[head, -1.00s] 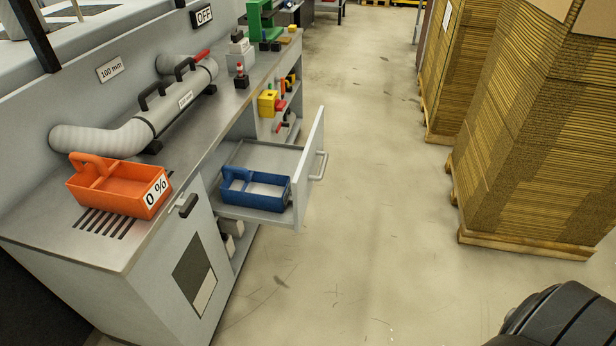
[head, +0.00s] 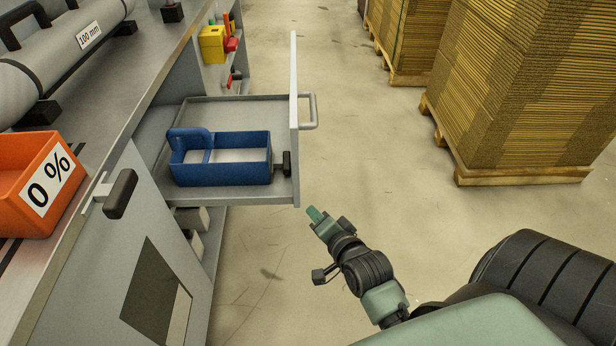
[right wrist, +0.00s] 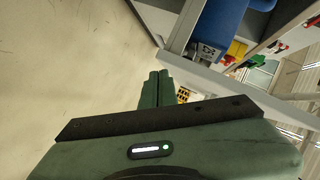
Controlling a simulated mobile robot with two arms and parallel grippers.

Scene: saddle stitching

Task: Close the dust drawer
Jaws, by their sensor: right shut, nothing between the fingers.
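The grey dust drawer (head: 296,110) stands pulled out from the workbench in the head view, with a metal handle (head: 313,112) on its front. A blue tote (head: 222,172) with a raised handle sits inside the drawer. My right gripper (head: 315,214) is shut and empty, just in front of and below the drawer's near front corner, apart from the handle. In the right wrist view the closed fingers (right wrist: 155,88) point toward the drawer, and the blue tote (right wrist: 222,25) shows beyond. My left gripper is out of view.
An orange tote (head: 30,185) marked 0 % sits on the bench top at left. A black handle (head: 120,193) juts from the cabinet below. Cardboard stacks on pallets (head: 525,85) stand at right. The floor (head: 370,150) between is clear.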

